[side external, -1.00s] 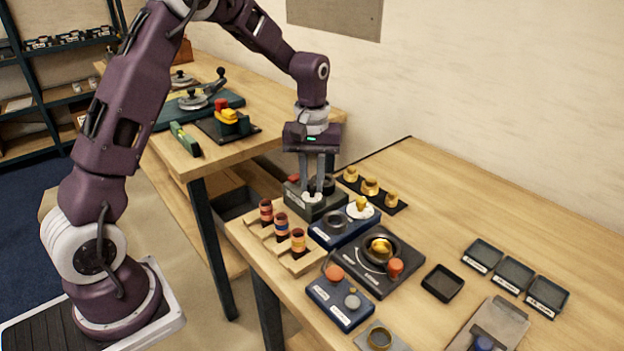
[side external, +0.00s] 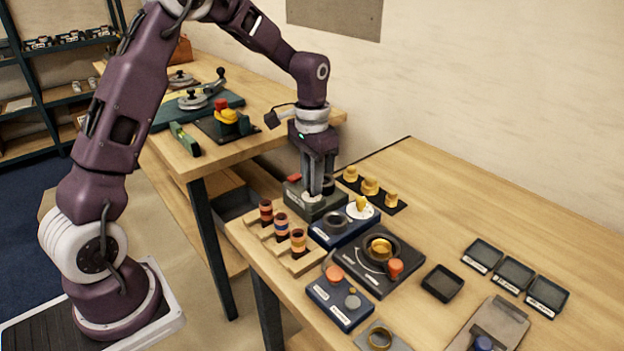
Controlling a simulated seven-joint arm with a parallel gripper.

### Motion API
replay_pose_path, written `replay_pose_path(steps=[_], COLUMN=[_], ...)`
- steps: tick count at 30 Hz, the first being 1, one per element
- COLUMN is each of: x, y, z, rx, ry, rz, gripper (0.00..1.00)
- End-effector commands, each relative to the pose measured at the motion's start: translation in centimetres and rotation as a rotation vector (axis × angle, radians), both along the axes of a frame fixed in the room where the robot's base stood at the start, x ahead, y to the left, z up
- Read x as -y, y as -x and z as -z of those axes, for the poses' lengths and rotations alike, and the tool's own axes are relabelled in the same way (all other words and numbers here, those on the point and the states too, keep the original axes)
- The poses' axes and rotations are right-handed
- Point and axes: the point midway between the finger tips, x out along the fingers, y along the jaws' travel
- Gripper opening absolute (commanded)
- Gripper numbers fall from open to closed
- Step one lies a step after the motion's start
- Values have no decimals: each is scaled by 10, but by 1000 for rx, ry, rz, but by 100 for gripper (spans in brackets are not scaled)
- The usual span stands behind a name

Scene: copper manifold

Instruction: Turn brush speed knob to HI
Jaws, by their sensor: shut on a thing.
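A dark grey control box (side external: 314,208) stands at the left corner of the near table, with a pale label on its front that is too small to read. My gripper (side external: 316,192) points straight down over this box, its fingers low at the top face. It is shut on what I take to be the brush speed knob, which the fingers mostly hide. I cannot read the knob's pointer or any HI mark.
A red button (side external: 293,178) sits at the box's back left. A wooden rack (side external: 300,264) with banded cylinders stands in front. A blue box (side external: 343,229) and a black dial panel (side external: 378,262) lie to the right.

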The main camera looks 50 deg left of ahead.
Motion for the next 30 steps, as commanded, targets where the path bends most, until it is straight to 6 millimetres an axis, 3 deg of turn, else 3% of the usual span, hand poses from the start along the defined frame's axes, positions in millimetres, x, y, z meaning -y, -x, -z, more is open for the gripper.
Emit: replay_pose_path(steps=[9,26,27,30], x=[0,0,0,0], y=[0,0,0,0], z=[-1,-1,-1,-1], rx=[1,1,1,1], ry=[0,0,0,0], rz=[119,148,148,147], gripper=[0,0,21,40])
